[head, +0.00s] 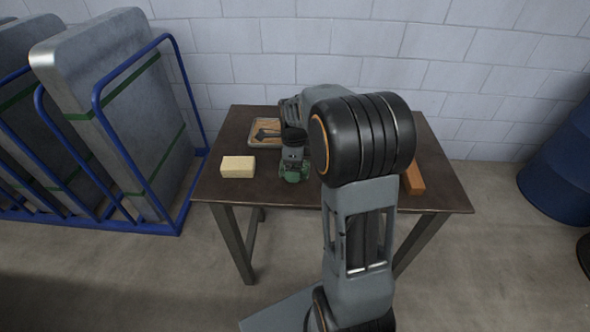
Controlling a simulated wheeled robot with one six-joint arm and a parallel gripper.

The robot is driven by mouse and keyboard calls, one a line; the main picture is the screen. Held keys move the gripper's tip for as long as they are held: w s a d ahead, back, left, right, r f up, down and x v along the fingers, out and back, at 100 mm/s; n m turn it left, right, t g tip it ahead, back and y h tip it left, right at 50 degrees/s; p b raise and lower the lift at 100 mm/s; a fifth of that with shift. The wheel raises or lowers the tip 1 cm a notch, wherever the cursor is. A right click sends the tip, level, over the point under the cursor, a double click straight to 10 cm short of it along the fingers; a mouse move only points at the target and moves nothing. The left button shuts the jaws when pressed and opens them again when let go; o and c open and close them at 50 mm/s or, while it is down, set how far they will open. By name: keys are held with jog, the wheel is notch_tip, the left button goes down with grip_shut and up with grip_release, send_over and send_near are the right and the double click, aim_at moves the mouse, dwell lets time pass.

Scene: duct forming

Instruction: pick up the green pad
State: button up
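The green pad (289,177) lies on the dark brown table (220,190), left of the middle and near the front edge. My gripper (294,169) points down right at it and covers part of it. The fingers are small and dark in this view. I cannot tell whether they are apart or closed on the pad, nor whether the pad still rests on the tabletop. My arm hides much of the table's middle and right.
A cream block (238,167) lies left of the pad. A shallow tray (257,140) with a dark tool sits behind it. An orange-brown block (414,180) lies at the right. A blue rack (184,200) stands left of the table, a blue barrel (560,165) at the far right.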

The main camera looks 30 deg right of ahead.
jog(key=shift+f, duration=0.65)
jog(key=c, duration=1)
jog(key=shift+r, duration=0.15)
